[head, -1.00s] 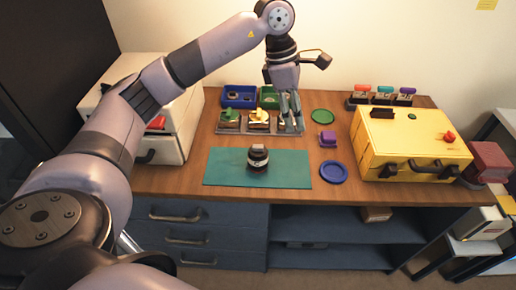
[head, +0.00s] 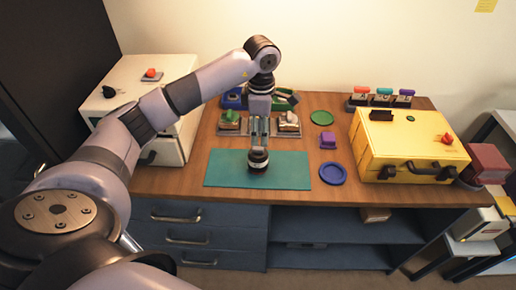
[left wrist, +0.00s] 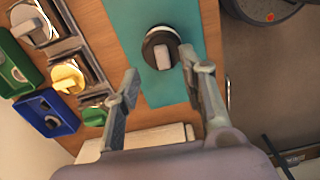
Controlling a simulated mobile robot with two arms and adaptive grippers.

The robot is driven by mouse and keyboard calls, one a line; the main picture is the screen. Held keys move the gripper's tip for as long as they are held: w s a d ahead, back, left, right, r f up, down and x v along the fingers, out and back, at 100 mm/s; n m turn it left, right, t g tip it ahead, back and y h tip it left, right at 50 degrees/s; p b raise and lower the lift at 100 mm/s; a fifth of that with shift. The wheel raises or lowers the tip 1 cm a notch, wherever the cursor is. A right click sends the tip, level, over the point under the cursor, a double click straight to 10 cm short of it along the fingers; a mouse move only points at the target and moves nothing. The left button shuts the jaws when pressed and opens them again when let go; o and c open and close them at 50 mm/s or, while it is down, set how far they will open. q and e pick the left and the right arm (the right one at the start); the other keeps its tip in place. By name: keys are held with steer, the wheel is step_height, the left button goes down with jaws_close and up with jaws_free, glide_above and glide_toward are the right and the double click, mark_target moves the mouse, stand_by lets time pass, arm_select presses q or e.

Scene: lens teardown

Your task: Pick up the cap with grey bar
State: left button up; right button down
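A dark round lens body (head: 258,164) stands on the teal mat (head: 221,169). In the left wrist view its top faces me, with a cap with grey bar (left wrist: 163,54) across a dark round face. My left gripper (head: 259,144) points down just above the lens. Its two fingers are apart in the left wrist view (left wrist: 159,68), with nothing between them held, and the cap lies a little beyond the fingertips. I cannot tell whether a finger touches it. My right gripper is in neither view.
Behind the mat stands a grey tray (head: 299,131) with knobbed parts, with a blue bin (head: 231,102) behind it. A purple block (head: 328,140), green disc (head: 322,118) and blue dish (head: 333,173) lie right of the mat. A yellow case (head: 400,150) stands further right.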

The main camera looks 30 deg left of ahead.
mark_target(260, 148)
arm_select(q)
steer(key=shift+f+p, duration=0.4)
steer(key=shift+f, duration=0.2)
step_height(260, 148, down, 4)
steer(key=shift+s+r+p, duration=0.15)
steer(key=shift+r+p, duration=0.05)
steer(key=shift+p, duration=0.55)
steer(key=shift+f, duration=0.4)
steer(key=shift+c, duration=0.2)
steer(key=c, duration=0.8)
